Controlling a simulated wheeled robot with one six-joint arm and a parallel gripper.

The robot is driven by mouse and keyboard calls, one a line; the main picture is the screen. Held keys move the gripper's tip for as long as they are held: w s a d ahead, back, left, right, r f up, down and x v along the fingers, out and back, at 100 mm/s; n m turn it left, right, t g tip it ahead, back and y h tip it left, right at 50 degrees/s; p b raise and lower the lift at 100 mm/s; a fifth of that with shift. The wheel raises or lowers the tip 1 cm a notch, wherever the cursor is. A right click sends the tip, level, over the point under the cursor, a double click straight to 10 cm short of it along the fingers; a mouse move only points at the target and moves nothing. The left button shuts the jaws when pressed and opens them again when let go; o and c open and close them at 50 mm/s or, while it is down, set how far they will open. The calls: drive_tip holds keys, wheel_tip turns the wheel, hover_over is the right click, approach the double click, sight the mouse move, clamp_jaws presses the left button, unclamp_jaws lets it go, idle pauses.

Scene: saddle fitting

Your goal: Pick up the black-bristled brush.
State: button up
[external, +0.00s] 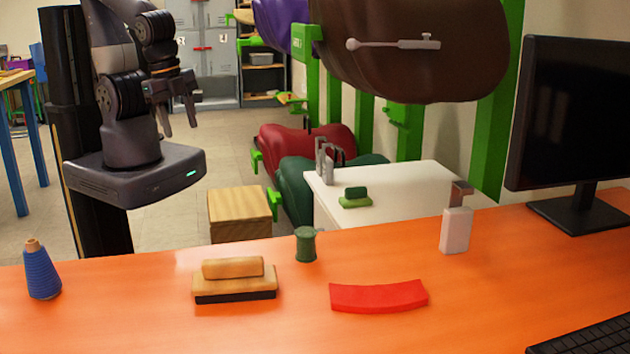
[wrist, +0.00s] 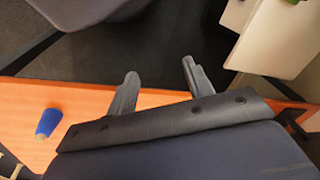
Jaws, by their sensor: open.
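The black-bristled brush (external: 235,279) lies on the orange table in the external view. It has a tan wooden block with a raised wooden grip on top, and a dark bristle strip along its bottom edge. My gripper (external: 181,117) is up at the upper left, over my base and beyond the table's far edge, well apart from the brush. In the wrist view my gripper (wrist: 159,80) shows two separated fingers with nothing between them. The brush is not visible in the wrist view.
On the orange table (external: 130,330) are a blue thread cone (external: 42,271), a green spool (external: 306,245), a red curved piece (external: 379,296), a white bottle (external: 456,231), a monitor (external: 575,120) and a keyboard (external: 590,338). A green brush (external: 355,198) lies on a white cabinet behind.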

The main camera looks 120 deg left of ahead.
drive_tip(key=w+d+m+y+b, duration=0.15)
drive_tip(key=w+m+y, duration=0.25)
drive_tip(key=w+m, duration=0.45)
drive_tip(key=m+t+y+b, duration=0.25)
drive_tip(key=m+t, duration=0.65)
drive_tip(key=m, duration=0.7)
approach(226, 260)
drive_tip(key=shift+m+y, duration=0.25)
drive_tip(key=shift+y, duration=0.3)
drive_tip(key=x, duration=0.1)
drive_tip(key=p+x, duration=0.1)
drive_tip(key=x, duration=0.1)
drive_tip(key=d+x, duration=0.1)
drive_tip(key=x, duration=0.1)
drive_tip(key=shift+w+a+f, duration=0.1)
drive_tip(key=shift+w+a, duration=0.15)
drive_tip(key=shift+w, duration=0.3)
drive_tip(key=shift+s+f+p+x, duration=0.15)
drive_tip(key=shift+p+x, duration=0.25)
drive_tip(key=shift+x, duration=1)
drive_tip(key=shift+s+f+p+x, duration=0.1)
drive_tip(key=shift+p+x, duration=0.25)
drive_tip(key=shift+x, duration=1)
drive_tip(key=shift+a, duration=0.15)
drive_tip(key=shift+c, duration=0.2)
clamp_jaws()
